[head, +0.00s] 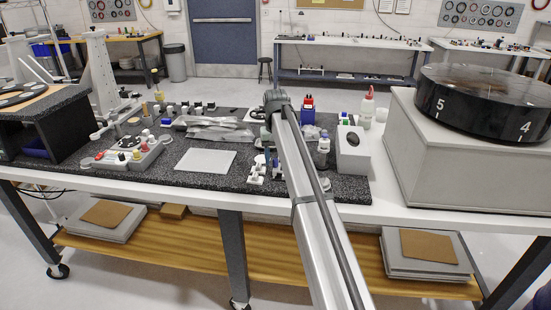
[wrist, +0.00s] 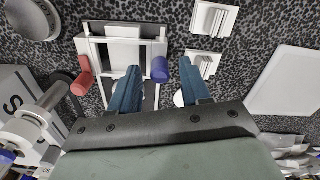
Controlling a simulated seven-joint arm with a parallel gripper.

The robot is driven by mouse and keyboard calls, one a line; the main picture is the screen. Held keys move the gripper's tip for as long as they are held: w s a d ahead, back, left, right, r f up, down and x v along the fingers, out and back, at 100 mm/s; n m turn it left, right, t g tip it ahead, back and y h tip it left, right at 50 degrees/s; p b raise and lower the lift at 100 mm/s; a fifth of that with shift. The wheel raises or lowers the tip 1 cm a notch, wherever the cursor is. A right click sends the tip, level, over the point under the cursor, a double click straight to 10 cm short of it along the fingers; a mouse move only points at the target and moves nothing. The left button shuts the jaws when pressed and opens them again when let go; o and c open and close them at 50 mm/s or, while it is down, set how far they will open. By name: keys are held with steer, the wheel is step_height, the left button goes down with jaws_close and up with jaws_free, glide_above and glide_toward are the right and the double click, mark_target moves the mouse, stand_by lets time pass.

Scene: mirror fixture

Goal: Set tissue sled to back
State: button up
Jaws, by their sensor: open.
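Below and beyond the fingers, a pale metal frame (wrist: 97,28) with rails lies on the speckled mat. A grey block (wrist: 124,54) sits inside it; this may be the tissue sled, but I cannot tell for certain. A red roller (wrist: 80,85) is at the frame's left, and a blue-ended roller (wrist: 160,70) is by its right side. The fingers hide part of the frame. In the head view, my arm covers most of this spot.
Two white stepped blocks (wrist: 214,19) and a white plate (wrist: 283,80) lie right of the frame in the wrist view. In the head view, bottles (head: 323,150), a grey box (head: 353,150) and clear bags (head: 215,130) crowd the speckled mat (head: 225,185).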

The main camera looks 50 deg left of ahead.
steer(key=shift+f, duration=0.25)
steer(key=shift+c, duration=0.3)
jaws_close()
